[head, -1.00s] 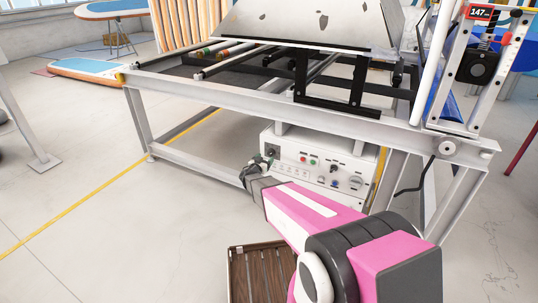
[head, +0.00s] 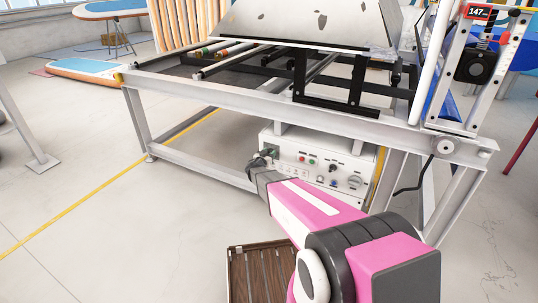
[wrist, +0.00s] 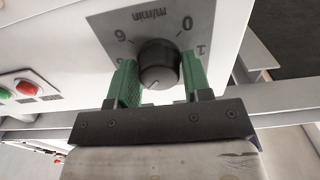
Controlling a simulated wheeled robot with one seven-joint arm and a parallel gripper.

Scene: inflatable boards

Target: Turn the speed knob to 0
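The speed knob is a dark round knob (wrist: 159,64) on a grey dial plate (wrist: 112,24) in the wrist view. The plate's print appears upside down, with "m/min" at the top, a 0 to the upper right and a 1 to the right. The knob's pale mark points toward the bottom of the picture, away from the 0. My gripper (wrist: 160,70) has its green fingers spread, one on each side of the knob; any gap is very narrow. In the head view my gripper (head: 262,160) is at the left end of the control box, partly hiding the knob there.
The white control box (head: 312,180) hangs under the metal machine frame (head: 230,95). Green and red buttons sit beside the dial; the red button (wrist: 26,87) shows in the wrist view. A brown slatted crate (head: 262,272) stands on the floor below my arm.

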